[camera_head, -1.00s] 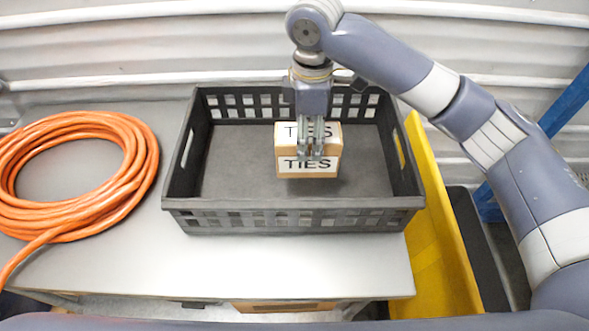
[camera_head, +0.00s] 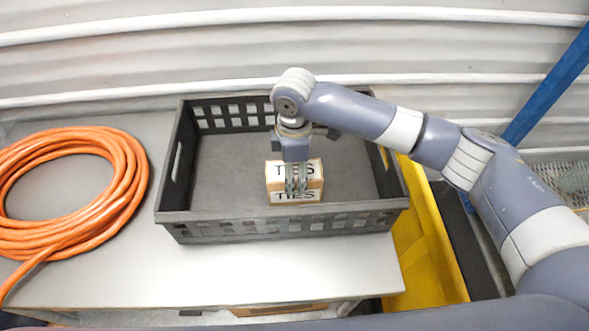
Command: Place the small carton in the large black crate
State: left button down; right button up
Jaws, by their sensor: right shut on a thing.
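The small carton (camera_head: 312,171) is a tan box with white labels reading "TIES", in the head view right of centre. My right gripper (camera_head: 297,188) points straight down and is shut on the carton. The large black crate (camera_head: 185,216) stands on the table, with slotted walls. The carton is inside the crate's walls, towards the front right, its lower front edge close to the front rim in the picture. I cannot tell whether its underside touches the crate floor. My left gripper is not in view.
A coil of orange hose or cable (camera_head: 135,165) lies on the grey table (camera_head: 120,270) left of the crate. A yellow bin (camera_head: 425,250) stands against the table's right side. A blue post (camera_head: 550,85) rises at the right. The crate's left half is empty.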

jog(key=o, duration=1.2)
jog(key=shift+f, duration=0.1)
notch_tip(320, 180, up, 12)
jog(key=b, duration=0.3)
jog(key=shift+b, duration=0.35)
